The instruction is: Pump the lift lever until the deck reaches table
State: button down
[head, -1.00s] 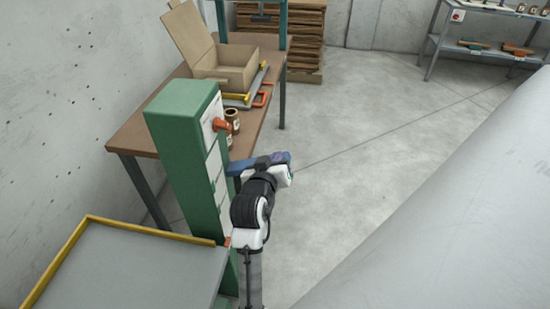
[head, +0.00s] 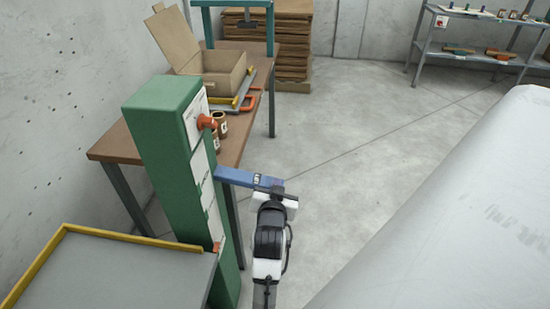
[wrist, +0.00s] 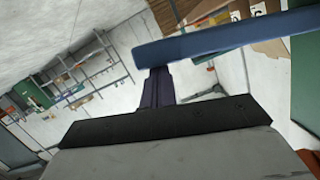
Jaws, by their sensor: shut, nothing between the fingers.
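A blue bar, which looks like the lift lever (head: 240,178), sticks out from the right side of the green column (head: 165,150). It slopes slightly down toward its outer end. My gripper (head: 277,187) is shut at that outer end, with no grip on the bar visible. In the wrist view the blue lever (wrist: 225,37) crosses just beyond the dark fingers (wrist: 157,85), touching or nearly touching their tips. The grey deck (head: 115,275) with a yellow rim lies at the lower left, beside the column. The brown-topped table (head: 115,148) stands behind the column; the deck's height against it is hard to judge.
An orange knob (head: 206,121) sits high on the column's labelled face. An open cardboard box (head: 222,75) and brown jars (head: 220,125) are on the table. A large pale roll (head: 450,210) fills the right side. Floor (head: 345,160) between is clear.

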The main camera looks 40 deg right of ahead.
jog(key=shift+f+m, duration=0.4)
jog(key=shift+f, duration=0.5)
